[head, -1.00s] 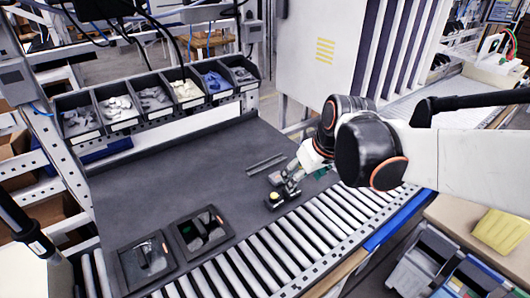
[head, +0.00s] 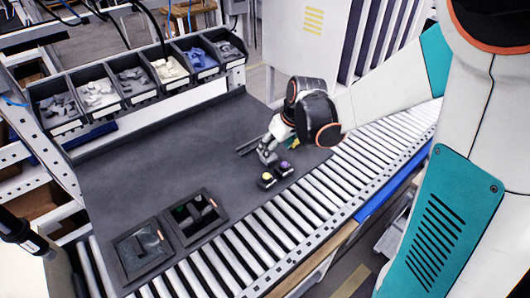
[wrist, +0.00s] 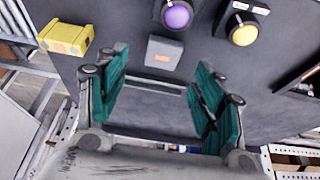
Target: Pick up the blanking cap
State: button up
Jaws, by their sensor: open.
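My gripper (head: 268,156) is open and empty, low over the dark work mat. In the wrist view its two green-padded fingers (wrist: 160,76) stand apart. A small grey block with an orange label (wrist: 163,53) lies just beyond the fingertips; it may be the blanking cap, but I cannot tell for sure. Beyond it are a unit with a purple button (wrist: 177,15) and a unit with a yellow button (wrist: 243,33). They also show in the head view, purple (head: 285,167) and yellow (head: 266,178), close to my gripper. A yellow block (wrist: 66,37) lies at the wrist view's left.
Two dark trays with parts, one left (head: 143,252) and one right (head: 194,216), sit at the mat's front. A roller conveyor (head: 290,222) runs along the near side. Several part bins (head: 130,82) line the back. The mat's middle (head: 165,150) is clear.

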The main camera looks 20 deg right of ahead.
jog(key=shift+b+x, duration=0.5)
jog(key=shift+x, duration=2.3)
jog(key=shift+s+a, duration=0.1)
jog(key=shift+c, duration=0.3)
jog(key=c, duration=1)
